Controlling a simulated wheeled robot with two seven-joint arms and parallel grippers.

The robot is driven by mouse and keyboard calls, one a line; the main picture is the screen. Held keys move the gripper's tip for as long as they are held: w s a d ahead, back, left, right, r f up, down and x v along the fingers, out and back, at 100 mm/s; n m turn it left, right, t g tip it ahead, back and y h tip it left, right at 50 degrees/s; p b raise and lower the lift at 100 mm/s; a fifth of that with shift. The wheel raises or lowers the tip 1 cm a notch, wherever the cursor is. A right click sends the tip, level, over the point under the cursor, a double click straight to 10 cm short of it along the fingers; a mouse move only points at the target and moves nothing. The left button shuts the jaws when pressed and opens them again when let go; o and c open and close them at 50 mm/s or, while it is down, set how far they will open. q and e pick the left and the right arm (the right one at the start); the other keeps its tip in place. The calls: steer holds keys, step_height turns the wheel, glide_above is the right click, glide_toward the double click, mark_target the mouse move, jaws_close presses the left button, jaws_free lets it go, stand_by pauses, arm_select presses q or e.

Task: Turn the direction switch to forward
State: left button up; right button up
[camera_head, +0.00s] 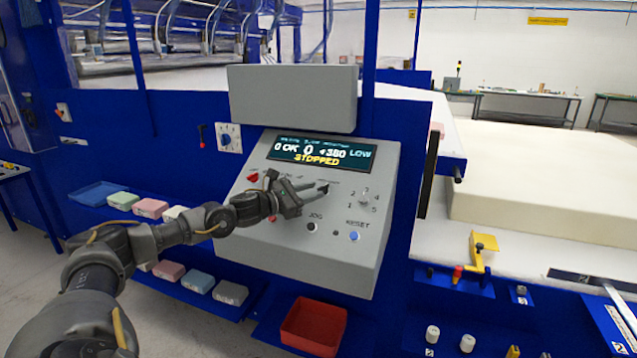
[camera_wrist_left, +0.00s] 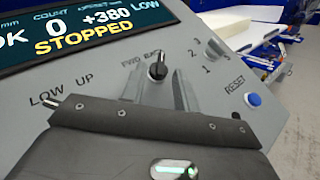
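In the left wrist view the gripper (camera_wrist_left: 159,76) has one finger on each side of the knob; contact is not clear. My right gripper is not in view.
The display (camera_head: 318,150) above reads STOPPED. A numbered selector (camera_head: 364,195), a black JOG button (camera_head: 312,227) and a blue RESET button (camera_head: 353,236) are close by. A red tray (camera_head: 314,326) sits below the panel. A large foam block (camera_head: 550,180) lies at right.

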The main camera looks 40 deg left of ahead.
mark_target(323, 189)
arm_select(q)
steer(key=shift+p+x, duration=0.35)
steer(key=shift+x, duration=0.65)
steer(key=shift+w+d, duration=0.1)
steer(key=shift+w, duration=0.3)
steer(key=shift+c, duration=0.2)
